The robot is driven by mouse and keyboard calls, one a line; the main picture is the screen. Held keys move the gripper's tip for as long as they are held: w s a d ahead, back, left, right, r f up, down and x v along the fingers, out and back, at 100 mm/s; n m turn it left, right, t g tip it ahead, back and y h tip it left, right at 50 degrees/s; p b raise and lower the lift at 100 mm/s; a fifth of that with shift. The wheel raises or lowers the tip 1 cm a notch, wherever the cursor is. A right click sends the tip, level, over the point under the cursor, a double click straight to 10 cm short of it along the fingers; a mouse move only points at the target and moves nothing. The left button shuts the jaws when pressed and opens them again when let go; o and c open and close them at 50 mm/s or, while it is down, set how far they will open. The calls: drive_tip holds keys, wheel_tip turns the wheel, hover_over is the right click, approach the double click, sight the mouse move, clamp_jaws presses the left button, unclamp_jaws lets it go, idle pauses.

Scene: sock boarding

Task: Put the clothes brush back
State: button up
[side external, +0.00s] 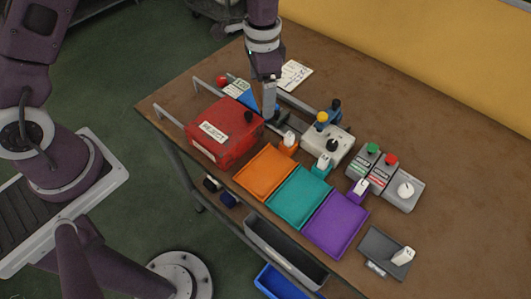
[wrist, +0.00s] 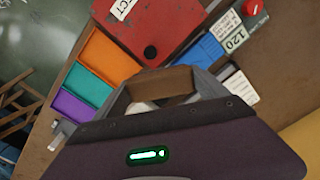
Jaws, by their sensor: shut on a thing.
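My gripper (side external: 268,108) points down just behind the red reject box in the side external view. In the wrist view my gripper (wrist: 163,92) is shut on a brown wooden block, which looks like the clothes brush (wrist: 160,82). In the side external view only a thin brown edge of it shows beside the fingers. Its bristles and underside are hidden, and I cannot tell whether it touches anything below. A dark holder or rail (side external: 291,121) lies just right of my gripper.
The red reject box (side external: 222,131) with a black knob stands close at left. Orange (side external: 266,171), teal (side external: 299,197) and purple (side external: 335,223) trays line the front. A blue item (side external: 241,93) is behind. The table's right back is clear.

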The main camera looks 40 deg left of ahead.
sight(266, 171)
drive_tip(key=s+d+f+m, duration=0.1)
drive_tip(key=s+d+m, duration=0.8)
drive_tip(key=m, duration=0.2)
wheel_tip(266, 171, down, 9)
drive_tip(key=shift+w+a+f, duration=0.15)
drive_tip(key=shift+f, duration=0.25)
drive_tip(key=shift+f, duration=0.1)
drive_tip(key=o, duration=1)
wheel_tip(266, 171, up, 12)
drive_tip(key=shift+r, duration=0.15)
